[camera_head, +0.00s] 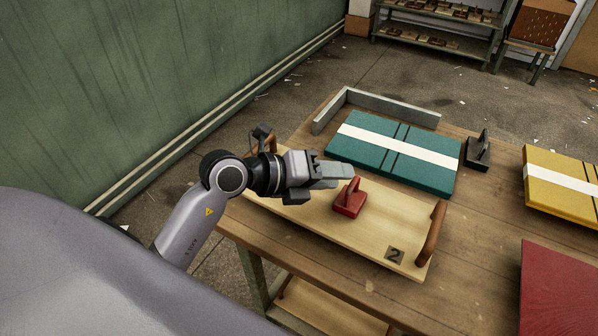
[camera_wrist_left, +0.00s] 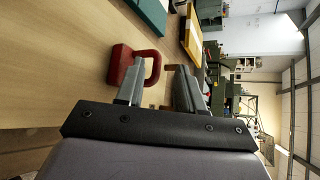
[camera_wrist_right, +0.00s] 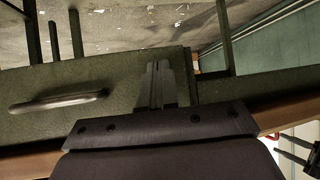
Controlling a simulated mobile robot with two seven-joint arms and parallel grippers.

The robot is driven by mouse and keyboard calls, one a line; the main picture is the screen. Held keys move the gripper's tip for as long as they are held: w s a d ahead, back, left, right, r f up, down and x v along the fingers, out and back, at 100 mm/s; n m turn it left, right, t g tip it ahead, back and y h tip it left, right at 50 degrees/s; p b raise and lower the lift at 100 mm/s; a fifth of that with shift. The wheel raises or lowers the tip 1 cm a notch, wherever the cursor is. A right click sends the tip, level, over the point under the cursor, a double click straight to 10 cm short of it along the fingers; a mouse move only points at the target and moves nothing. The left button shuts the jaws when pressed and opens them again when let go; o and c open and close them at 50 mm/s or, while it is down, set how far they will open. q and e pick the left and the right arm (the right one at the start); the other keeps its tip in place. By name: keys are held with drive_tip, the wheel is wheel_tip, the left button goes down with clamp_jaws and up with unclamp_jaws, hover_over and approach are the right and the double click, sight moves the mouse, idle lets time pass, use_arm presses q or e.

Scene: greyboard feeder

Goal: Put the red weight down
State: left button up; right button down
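The red weight (camera_head: 349,201) stands upright on the light wooden tray (camera_head: 395,225) marked 2, with its loop handle up. My left gripper (camera_head: 345,175) is beside its handle, with the fingertips pointing right. In the left wrist view, the fingers (camera_wrist_left: 160,75) are apart. The red weight (camera_wrist_left: 121,66) lies beyond them, its handle showing in the gap between the tips; I cannot tell if a finger touches it. My right gripper (camera_wrist_right: 158,68) shows only in its wrist view, its fingers together with nothing seen between them.
A teal board stack (camera_head: 385,160) with a white band lies behind the tray, against a grey corner stop (camera_head: 390,108). A dark weight (camera_head: 477,155) stands right of it. A yellow stack (camera_head: 565,180) and a red board (camera_head: 560,290) are at right. The tray's handle (camera_head: 432,235) stands up.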

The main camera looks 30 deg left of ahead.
use_arm(q)
drive_tip(key=v, duration=0.9)
